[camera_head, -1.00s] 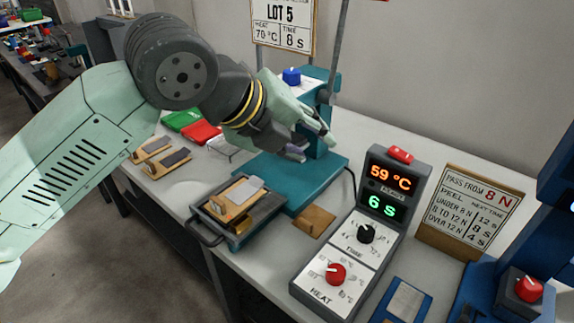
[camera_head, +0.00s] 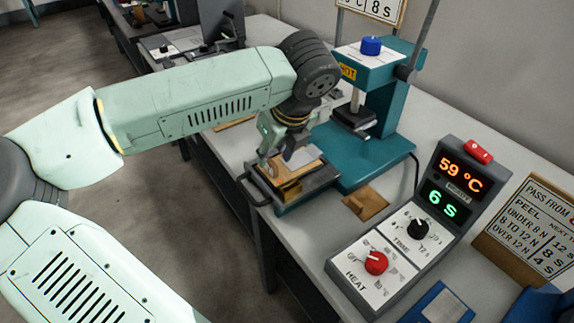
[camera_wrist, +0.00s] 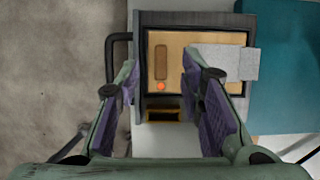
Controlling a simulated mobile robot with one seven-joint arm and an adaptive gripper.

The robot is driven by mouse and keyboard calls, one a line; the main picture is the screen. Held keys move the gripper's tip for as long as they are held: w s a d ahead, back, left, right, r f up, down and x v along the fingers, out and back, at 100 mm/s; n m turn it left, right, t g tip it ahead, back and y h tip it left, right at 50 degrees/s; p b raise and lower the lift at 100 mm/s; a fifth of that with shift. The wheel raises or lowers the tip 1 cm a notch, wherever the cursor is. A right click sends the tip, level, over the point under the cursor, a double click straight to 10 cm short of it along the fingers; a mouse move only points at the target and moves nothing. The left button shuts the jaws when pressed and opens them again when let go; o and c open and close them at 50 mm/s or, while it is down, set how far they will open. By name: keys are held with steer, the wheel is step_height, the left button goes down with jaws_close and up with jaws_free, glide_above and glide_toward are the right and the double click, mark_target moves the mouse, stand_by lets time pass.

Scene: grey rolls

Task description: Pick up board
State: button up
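The tan board (camera_wrist: 175,80) lies in a dark tray with a handle (camera_wrist: 195,19), in front of the teal press. A grey strip (camera_wrist: 225,60) lies over the board's right part and overhangs its edge. The board shows a brown slot-like mark and a small orange dot. In the head view, the board (camera_head: 288,186) is partly hidden by my gripper (camera_head: 277,160), which points down over it. In the wrist view, my gripper (camera_wrist: 160,75) is open, with its purple-padded fingers spread on either side of the board's left part. Nothing is held between them.
The teal press (camera_head: 352,150) with a blue knob stands just behind the tray. A small wooden block (camera_head: 366,204) lies to the tray's right. The control box (camera_head: 405,235) reads 59 °C and 6 s. A peel sign (camera_head: 530,230) stands at right.

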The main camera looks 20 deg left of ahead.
mark_target(272, 163)
steer(key=x, duration=0.3)
steer(key=shift+f, duration=0.4)
steer(key=shift+c, duration=0.6)
jaws_close()
